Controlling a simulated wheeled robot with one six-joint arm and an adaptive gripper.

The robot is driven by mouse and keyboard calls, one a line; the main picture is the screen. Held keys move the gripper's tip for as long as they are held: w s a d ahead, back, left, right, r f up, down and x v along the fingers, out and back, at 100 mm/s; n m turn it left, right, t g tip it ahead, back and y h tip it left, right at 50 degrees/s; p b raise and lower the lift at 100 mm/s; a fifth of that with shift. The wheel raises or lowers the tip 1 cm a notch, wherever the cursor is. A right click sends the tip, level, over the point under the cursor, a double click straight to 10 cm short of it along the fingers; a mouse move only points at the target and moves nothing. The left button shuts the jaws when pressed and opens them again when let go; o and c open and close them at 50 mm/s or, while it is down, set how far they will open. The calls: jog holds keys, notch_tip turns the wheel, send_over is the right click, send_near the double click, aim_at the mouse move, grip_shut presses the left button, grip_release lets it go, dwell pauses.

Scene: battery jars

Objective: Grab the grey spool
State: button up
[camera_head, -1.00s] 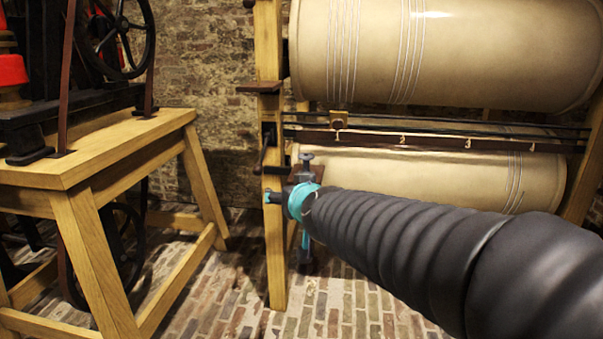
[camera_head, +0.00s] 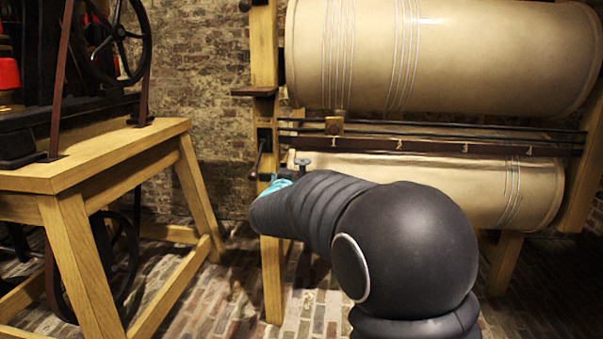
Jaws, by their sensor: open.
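The grey spool (camera_head: 303,162) is small and dark grey, with a wide flat top. It stands upright by the wooden post, in front of the lower cream roller, and its lower part is hidden behind my arm. My gripper (camera_head: 283,179) shows only as a bit of teal just left of and below the spool. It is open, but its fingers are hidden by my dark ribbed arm. I cannot tell how far the gripper is from the spool in depth. The spool is not seen to be held.
A wooden machine frame (camera_head: 268,225) carries two big cream rollers (camera_head: 450,55). A small brown ledge (camera_head: 254,91) and a dark crank handle (camera_head: 257,168) sit on its left post. A wooden bench (camera_head: 100,158) with a black wheel stands left. Brick floor between is clear.

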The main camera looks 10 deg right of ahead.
aim_at(300, 171)
jog(key=x, duration=0.2)
jog(key=shift+w+d, duration=0.15)
jog(key=shift+w, duration=0.15)
jog(key=shift+a+f+x, duration=0.1)
jog(key=shift+f+x, duration=0.05)
jog(key=shift+x, duration=1.15)
jog(key=shift+a+f+x, duration=0.15)
jog(key=shift+f+x, duration=0.05)
jog(key=shift+x, duration=1.1)
jog(key=c, duration=1.1)
